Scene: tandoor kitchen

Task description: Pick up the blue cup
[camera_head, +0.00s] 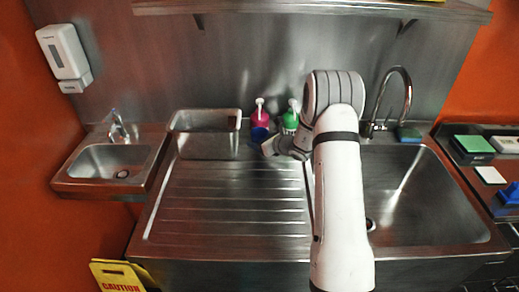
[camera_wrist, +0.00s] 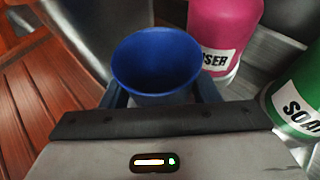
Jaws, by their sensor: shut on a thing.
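The blue cup (camera_wrist: 157,62) stands upright between the two fingers of my gripper (camera_wrist: 162,92) in the wrist view, its open rim facing the camera. My gripper is shut on it. In the head view the blue cup (camera_head: 259,134) is small and partly hidden, at the back of the ribbed steel drainboard, in front of the pink bottle. My gripper (camera_head: 266,147) reaches it there from the right. I cannot tell whether the cup's base touches the drainboard.
A pink bottle (camera_wrist: 224,30) and a green soap bottle (camera_wrist: 300,95) stand close on the cup's right. A steel tub (camera_head: 206,147) is to its left. The large sink (camera_head: 425,205) is at right. The drainboard's front (camera_head: 225,215) is clear.

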